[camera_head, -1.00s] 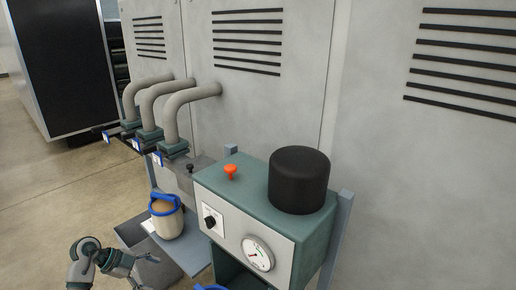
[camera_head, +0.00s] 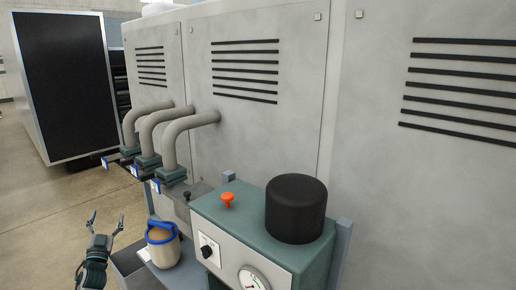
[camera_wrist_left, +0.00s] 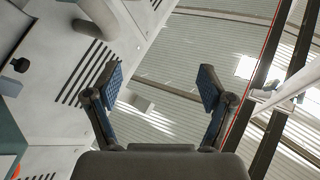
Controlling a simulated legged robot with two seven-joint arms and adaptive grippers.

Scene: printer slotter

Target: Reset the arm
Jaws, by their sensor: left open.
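My left gripper (camera_head: 106,222) is at the lower left of the head view. It points upward, with its fingers spread and nothing between them. It is left of the cream container with the blue rim and handle (camera_head: 163,246) and apart from it. In the left wrist view the two fingers of the left gripper (camera_wrist_left: 160,90) are wide apart, with the ceiling and part of the grey cabinet beyond them. My right gripper is in neither view.
A teal machine (camera_head: 252,228) with a black cylinder (camera_head: 296,208), an orange knob (camera_head: 227,199) and a gauge (camera_head: 253,279) stands right of the container. Several curved pipes (camera_head: 190,122) come out of the grey cabinet (camera_head: 260,105). The floor (camera_head: 45,215) at left is clear.

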